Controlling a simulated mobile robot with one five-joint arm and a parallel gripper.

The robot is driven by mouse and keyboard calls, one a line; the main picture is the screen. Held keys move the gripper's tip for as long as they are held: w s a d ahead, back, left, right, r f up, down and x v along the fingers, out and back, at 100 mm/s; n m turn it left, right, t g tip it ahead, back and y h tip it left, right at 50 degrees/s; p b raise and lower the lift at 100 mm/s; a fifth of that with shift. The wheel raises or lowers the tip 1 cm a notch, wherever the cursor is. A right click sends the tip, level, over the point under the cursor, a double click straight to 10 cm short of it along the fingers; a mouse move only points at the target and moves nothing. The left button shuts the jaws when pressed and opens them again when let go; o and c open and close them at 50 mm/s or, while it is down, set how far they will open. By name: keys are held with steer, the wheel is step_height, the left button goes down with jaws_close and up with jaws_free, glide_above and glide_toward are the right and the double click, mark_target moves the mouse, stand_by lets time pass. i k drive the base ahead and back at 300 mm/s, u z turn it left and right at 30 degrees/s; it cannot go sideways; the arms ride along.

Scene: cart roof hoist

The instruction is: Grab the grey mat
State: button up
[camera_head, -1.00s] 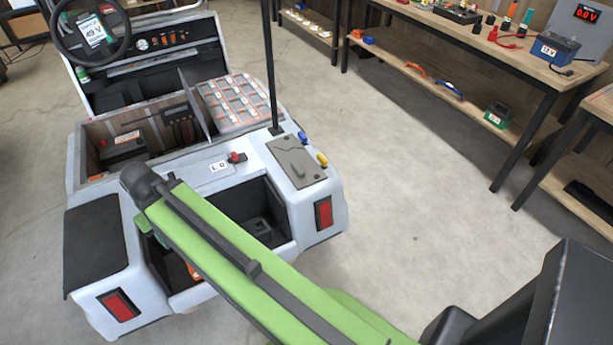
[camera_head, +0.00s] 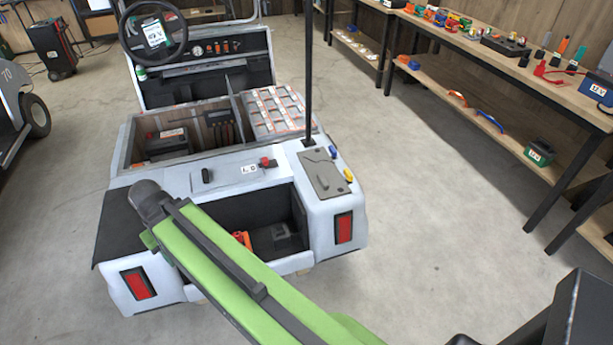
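A dark grey, nearly black mat (camera_head: 122,228) lies on the left rear corner of the white cart (camera_head: 228,178). Its left edge hangs slightly over the cart's side. Its right part is hidden behind the far end of my green arm. The arm's dark end joint is beside the mat, to its right in the picture. I cannot tell whether it touches. My gripper does not show; my own arm may hide it. A flat grey plate (camera_head: 322,180) with a handle is on the cart's right rear corner.
A thin black post (camera_head: 308,80) rises from the cart's deck. An open bay (camera_head: 275,215) at the rear holds dark and orange items. A long workbench (camera_head: 500,75) with tools stands at right. The floor (camera_head: 440,200) between bench and cart is clear.

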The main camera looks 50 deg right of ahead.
mark_target(322, 169)
steer(key=i, duration=1)
steer(key=u, duration=0.05)
